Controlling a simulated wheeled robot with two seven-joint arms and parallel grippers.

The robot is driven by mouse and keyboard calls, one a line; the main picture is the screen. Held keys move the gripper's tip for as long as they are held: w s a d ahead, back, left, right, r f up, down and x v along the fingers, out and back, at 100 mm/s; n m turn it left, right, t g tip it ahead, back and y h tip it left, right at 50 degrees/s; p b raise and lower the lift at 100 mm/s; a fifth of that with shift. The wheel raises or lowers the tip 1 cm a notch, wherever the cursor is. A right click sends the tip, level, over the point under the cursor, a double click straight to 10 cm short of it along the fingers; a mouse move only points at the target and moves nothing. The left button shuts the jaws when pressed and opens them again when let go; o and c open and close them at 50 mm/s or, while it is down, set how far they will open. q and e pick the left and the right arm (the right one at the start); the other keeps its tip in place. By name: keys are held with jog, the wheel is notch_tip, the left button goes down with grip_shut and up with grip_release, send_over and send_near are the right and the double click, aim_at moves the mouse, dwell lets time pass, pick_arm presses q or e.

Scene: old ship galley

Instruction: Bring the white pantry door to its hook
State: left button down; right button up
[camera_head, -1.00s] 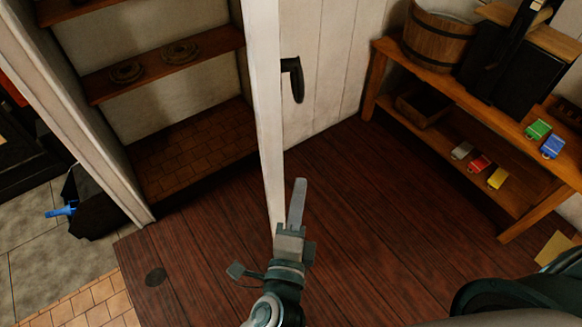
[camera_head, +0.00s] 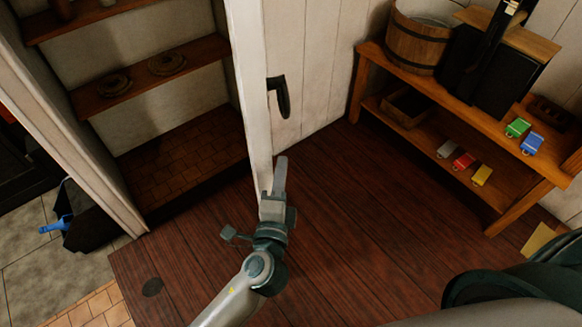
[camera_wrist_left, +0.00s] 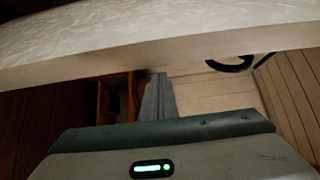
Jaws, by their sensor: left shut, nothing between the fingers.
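The white pantry door (camera_head: 249,90) stands open, seen almost edge-on in the head view, with a black handle (camera_head: 281,97) on its right face. In the left wrist view the door (camera_wrist_left: 130,45) runs across the top and the handle (camera_wrist_left: 232,64) hangs from its lower edge. My left gripper (camera_head: 280,173) is shut and empty, by the low end of the door edge and well below the handle. Its fingers (camera_wrist_left: 158,96) point toward the door in the wrist view; I cannot tell whether they touch it. I cannot make out the hook. My right gripper is out of view.
Pantry shelves (camera_head: 150,78) stand left of the door. A wooden bench (camera_head: 462,108) on the right holds a bucket (camera_head: 416,40), dark boxes and several small coloured items. The plank floor (camera_head: 370,215) between door and bench is clear. A dark bag (camera_head: 88,222) lies at left.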

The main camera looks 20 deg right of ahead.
pick_arm(q)
jog(key=shift+a, duration=0.45)
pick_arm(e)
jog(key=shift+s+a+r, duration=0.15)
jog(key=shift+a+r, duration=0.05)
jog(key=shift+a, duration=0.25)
pick_arm(q)
jog(key=shift+a, duration=0.1)
